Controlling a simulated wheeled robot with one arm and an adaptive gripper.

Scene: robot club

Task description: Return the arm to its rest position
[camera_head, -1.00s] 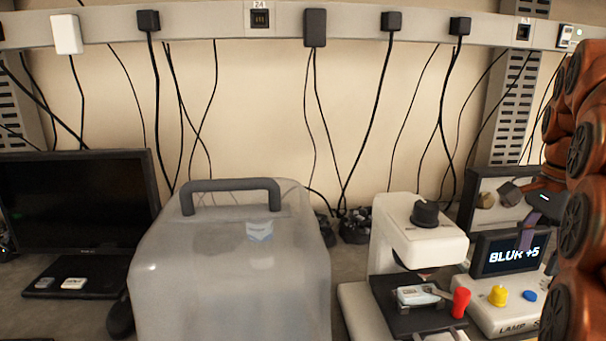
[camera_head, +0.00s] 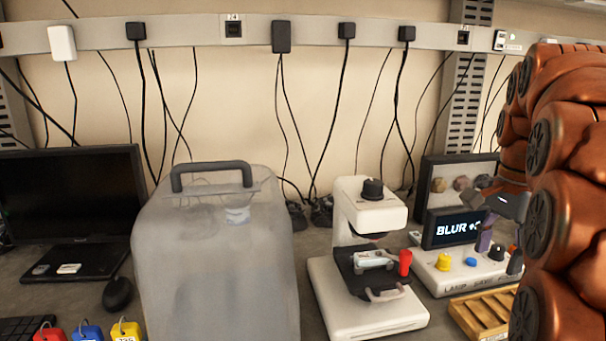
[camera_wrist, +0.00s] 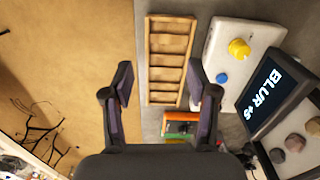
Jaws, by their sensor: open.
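My arm (camera_head: 565,180) stands folded at the right edge of the head view. My gripper (camera_head: 497,222) shows small at its left side, in front of the control box. In the wrist view my gripper (camera_wrist: 162,85) has its two fingers wide apart with nothing held between them. The slotted wooden rack (camera_wrist: 170,60) lies below and beyond the fingertips there, with a gap. Part of the rack (camera_head: 485,314) is hidden by my arm in the head view.
A control box with a "BLUR +5" screen (camera_head: 455,229) stands close to my gripper. Left of it are a white microscope-like device (camera_head: 370,310) and a large cloudy container with a handle (camera_head: 215,270). A monitor (camera_head: 70,195) and coloured tags (camera_head: 87,332) are at left.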

